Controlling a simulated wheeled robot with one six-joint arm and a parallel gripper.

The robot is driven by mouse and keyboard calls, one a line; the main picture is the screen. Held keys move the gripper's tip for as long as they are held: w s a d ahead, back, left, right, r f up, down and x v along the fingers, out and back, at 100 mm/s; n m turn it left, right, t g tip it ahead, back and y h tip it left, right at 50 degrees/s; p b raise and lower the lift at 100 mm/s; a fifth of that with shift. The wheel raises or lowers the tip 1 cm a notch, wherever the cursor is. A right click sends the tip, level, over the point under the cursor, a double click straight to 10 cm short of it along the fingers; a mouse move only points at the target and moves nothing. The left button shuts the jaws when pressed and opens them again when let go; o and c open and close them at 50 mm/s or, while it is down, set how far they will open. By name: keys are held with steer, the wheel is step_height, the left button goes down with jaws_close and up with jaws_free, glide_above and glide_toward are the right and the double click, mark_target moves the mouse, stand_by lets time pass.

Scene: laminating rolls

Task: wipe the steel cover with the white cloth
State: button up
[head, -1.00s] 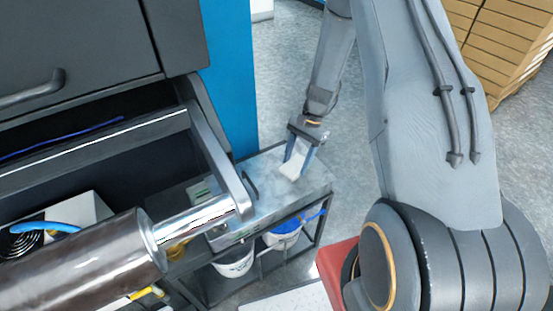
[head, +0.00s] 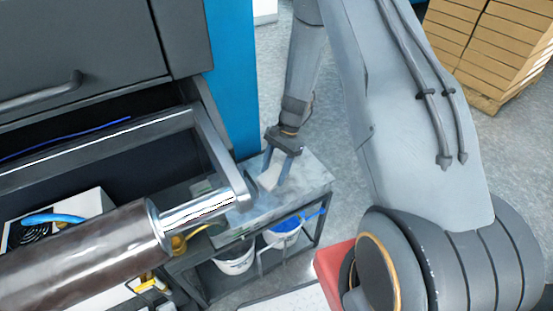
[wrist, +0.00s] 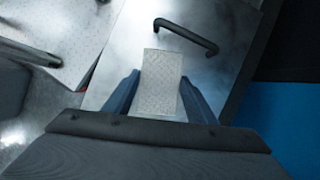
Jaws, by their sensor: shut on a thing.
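The white cloth (head: 269,179) is held in my gripper (head: 277,170) over the grey steel cover (head: 308,180) on top of the dark cart. In the wrist view the cloth (wrist: 158,70) is a pale textured rectangle between the two blue fingers of my gripper (wrist: 160,100). The steel cover (wrist: 225,45) lies beneath it, with cloudy whitish marks on its surface. A black bar handle (wrist: 185,38) is just beyond the cloth. I cannot tell for certain whether the cloth touches the cover.
A large roll (head: 85,258) with a shiny shaft end reaches close to the cover's left side. The dark machine with an open drawer (head: 110,150) stands at left. Two buckets (head: 236,262) sit on the cart's lower shelf. Open floor (head: 345,150) lies right of the cart.

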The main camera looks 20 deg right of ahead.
steer(key=shift+d+r+p, duration=0.1)
steer(key=shift+r+p, duration=2.25)
steer(key=shift+r, duration=1.75)
